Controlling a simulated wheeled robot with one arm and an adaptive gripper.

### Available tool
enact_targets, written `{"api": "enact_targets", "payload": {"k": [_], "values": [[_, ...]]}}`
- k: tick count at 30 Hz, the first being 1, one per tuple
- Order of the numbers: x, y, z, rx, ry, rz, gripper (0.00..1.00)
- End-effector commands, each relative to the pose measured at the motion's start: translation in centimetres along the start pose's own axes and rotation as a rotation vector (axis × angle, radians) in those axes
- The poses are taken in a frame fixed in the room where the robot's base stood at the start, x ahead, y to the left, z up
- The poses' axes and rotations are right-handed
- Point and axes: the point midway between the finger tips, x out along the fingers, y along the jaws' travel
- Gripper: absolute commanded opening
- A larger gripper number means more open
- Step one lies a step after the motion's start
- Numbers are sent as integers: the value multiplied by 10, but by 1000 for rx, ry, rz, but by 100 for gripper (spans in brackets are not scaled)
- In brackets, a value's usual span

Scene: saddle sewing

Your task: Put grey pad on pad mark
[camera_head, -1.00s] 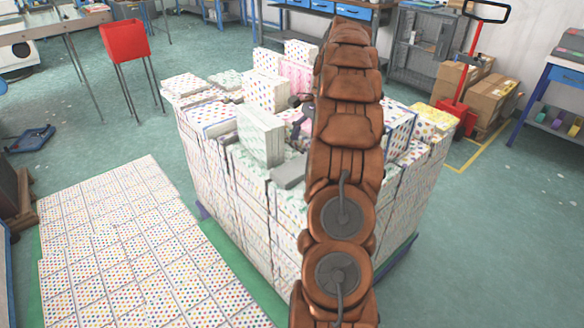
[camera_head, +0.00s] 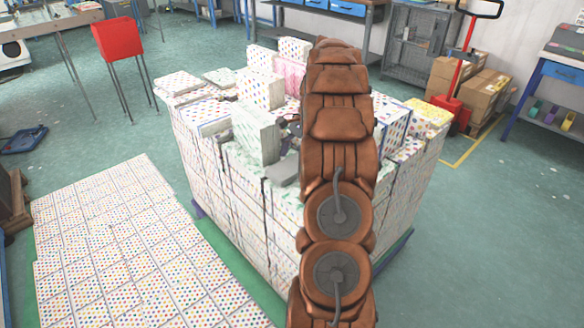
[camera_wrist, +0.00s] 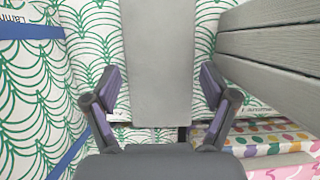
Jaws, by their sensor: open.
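A flat grey pad (camera_wrist: 158,55) lies between the two fingers of my gripper (camera_wrist: 160,88) in the wrist view, over a white surface with green wavy lines. The fingers are spread, one on each side of the pad, with gaps between them and it. In the head view a small grey piece, seemingly the same pad (camera_head: 283,172), shows on top of the box stack just left of my brown arm. My gripper is mostly hidden behind the arm there. I cannot make out a pad mark in either view.
A grey grooved block (camera_wrist: 272,40) stands close at the right in the wrist view. A white-green box (camera_head: 256,134) stands upright near the pad on the stack of dotted boxes (camera_head: 225,185). A lower dotted stack (camera_head: 120,240) is at left. A red bin (camera_head: 118,38) stands behind.

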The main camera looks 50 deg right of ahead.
Motion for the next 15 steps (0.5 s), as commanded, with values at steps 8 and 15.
{"api": "enact_targets", "payload": {"k": [8, 15], "values": [[17, 0, 0, 0, 0, -1, 84], [17, 0, 0, 0, 0, -1, 74]]}}
